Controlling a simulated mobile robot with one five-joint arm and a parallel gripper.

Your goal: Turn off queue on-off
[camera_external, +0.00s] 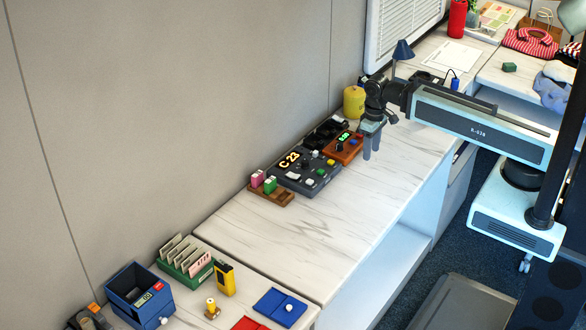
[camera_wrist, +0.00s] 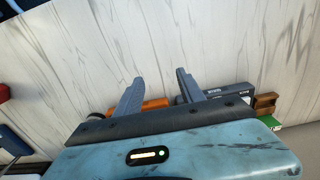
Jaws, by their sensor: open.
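A dark grey console (camera_external: 306,172) lies on the white marbled counter against the wall. Its lit display (camera_external: 289,160) reads like "C 23", and it carries several small coloured buttons or switches. I cannot tell which one is the queue on-off. An edge of the console (camera_wrist: 232,91) also shows in the wrist view, partly hidden behind my gripper. My gripper (camera_external: 371,152) is open and empty, pointing down above the counter, to the right of the console. In the wrist view its two fingers (camera_wrist: 158,88) are spread apart.
An orange box (camera_external: 343,148) with a green display sits between the console and my gripper. A wooden rack (camera_external: 270,194) with pink and green blocks stands left of the console. A yellow canister (camera_external: 354,102) is behind. The counter front (camera_external: 345,222) is clear.

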